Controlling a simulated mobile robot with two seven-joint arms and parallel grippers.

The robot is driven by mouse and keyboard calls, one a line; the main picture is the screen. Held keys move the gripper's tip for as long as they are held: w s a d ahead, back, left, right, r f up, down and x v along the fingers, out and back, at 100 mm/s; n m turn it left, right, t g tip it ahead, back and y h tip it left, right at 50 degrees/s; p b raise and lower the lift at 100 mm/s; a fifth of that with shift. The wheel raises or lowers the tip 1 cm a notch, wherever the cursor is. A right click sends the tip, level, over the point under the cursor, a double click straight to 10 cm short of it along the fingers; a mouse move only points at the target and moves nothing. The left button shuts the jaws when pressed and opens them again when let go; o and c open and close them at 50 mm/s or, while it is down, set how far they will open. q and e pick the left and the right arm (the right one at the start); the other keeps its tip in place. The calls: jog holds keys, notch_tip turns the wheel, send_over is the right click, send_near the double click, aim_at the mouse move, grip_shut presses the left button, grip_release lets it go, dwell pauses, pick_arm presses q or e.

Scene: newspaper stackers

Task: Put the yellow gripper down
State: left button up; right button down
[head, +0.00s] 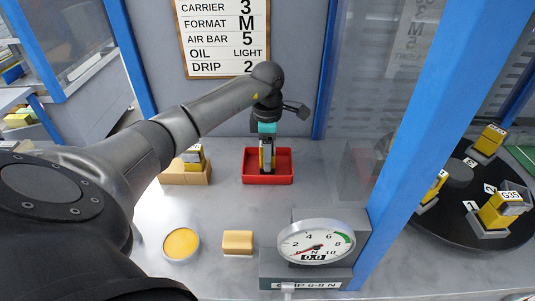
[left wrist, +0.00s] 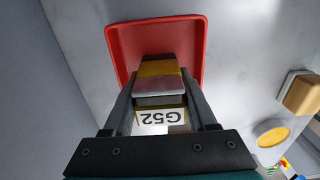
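The yellow gripper, a small yellow, grey and black block with a white label G52 (left wrist: 160,118), is between the two fingers of my left gripper (left wrist: 161,95). The fingers touch its sides, so my left gripper (head: 267,147) looks shut on it. It stands upright inside the outline of the red tray (head: 270,181), which also shows in the left wrist view (left wrist: 118,48). I cannot tell whether its lower end touches the tray floor. In the head view the fingers partly hide it. My right gripper is in neither view.
A tan box (head: 187,177) with another yellow-and-grey block (head: 193,155) stands left of the tray. A yellow-topped round dish (head: 181,244), a tan block (head: 237,242) and a dial gauge (head: 316,242) are in front. A blue post (head: 410,150) separates the black turntable (head: 455,232).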

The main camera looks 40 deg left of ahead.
pick_arm(q)
jog(key=o, duration=0.5)
jog(key=shift+c, duration=0.2)
notch_tip(320, 180, up, 12)
jog(key=shift+r+p, duration=0.15)
jog(key=shift+p, duration=0.55)
